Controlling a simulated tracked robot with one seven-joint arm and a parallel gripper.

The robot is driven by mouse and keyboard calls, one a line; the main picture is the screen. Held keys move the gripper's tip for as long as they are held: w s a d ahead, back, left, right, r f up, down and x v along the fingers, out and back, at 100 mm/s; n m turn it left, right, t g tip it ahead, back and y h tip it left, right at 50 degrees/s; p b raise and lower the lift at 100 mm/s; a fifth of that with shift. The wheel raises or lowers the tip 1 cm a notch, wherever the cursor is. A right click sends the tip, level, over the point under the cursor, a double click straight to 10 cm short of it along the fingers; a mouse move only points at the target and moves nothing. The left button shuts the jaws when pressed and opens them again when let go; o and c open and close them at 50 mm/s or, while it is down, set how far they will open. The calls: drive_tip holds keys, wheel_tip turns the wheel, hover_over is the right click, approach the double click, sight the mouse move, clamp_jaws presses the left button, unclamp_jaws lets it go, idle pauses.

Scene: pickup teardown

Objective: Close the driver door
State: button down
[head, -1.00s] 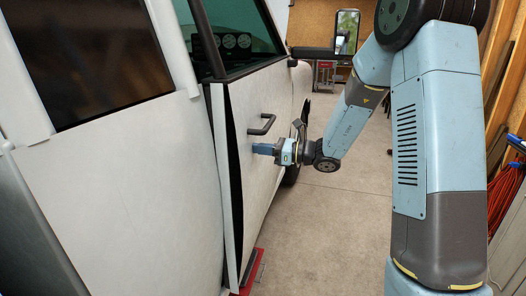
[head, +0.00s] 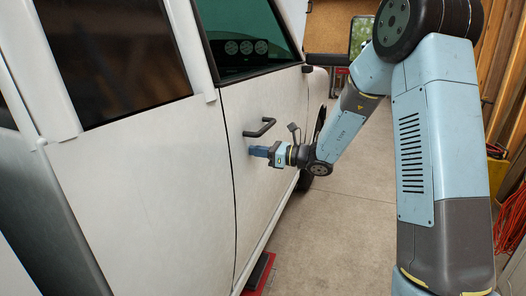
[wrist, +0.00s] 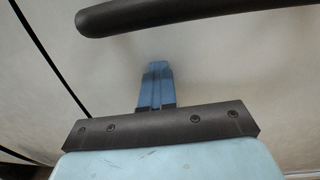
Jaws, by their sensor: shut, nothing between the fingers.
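The white driver door (head: 272,200) is on the pickup's side in the head view. It sits about flush with the panel behind it, with only a thin dark seam between them. Its dark bar handle (head: 259,128) is above my gripper (head: 251,151). My gripper is shut and empty, its blue fingertips at the door's outer skin just below the handle. In the wrist view the shut fingers (wrist: 156,75) point at the white door surface (wrist: 225,70), and the handle (wrist: 170,12) crosses the top. Whether the latch has caught cannot be seen.
The side mirror (head: 361,35) stands out at the front, partly behind my arm. A red and black object (head: 258,274) lies on the floor below the door. Wooden boards (head: 503,80) and an orange cable (head: 508,215) are at the right. The concrete floor between is clear.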

drive_tip(key=s+v, duration=0.1)
drive_tip(key=v, duration=1.3)
drive_tip(key=s+a+r+n+g+h, duration=0.1)
drive_tip(key=s+r+n+g+h, duration=0.2)
drive_tip(key=s+n, duration=0.45)
drive_tip(key=s+a+n+g+h, duration=0.1)
drive_tip(key=s+n+g+h, duration=0.3)
drive_tip(key=s, duration=0.7)
drive_tip(key=s+d+r+n+t+h, duration=0.5)
drive_tip(key=s+d+n+h, duration=0.5)
drive_tip(key=d, duration=0.2)
drive_tip(key=shift+s+t, duration=0.25)
drive_tip(key=shift+t, duration=0.65)
drive_tip(key=shift+r, duration=0.1)
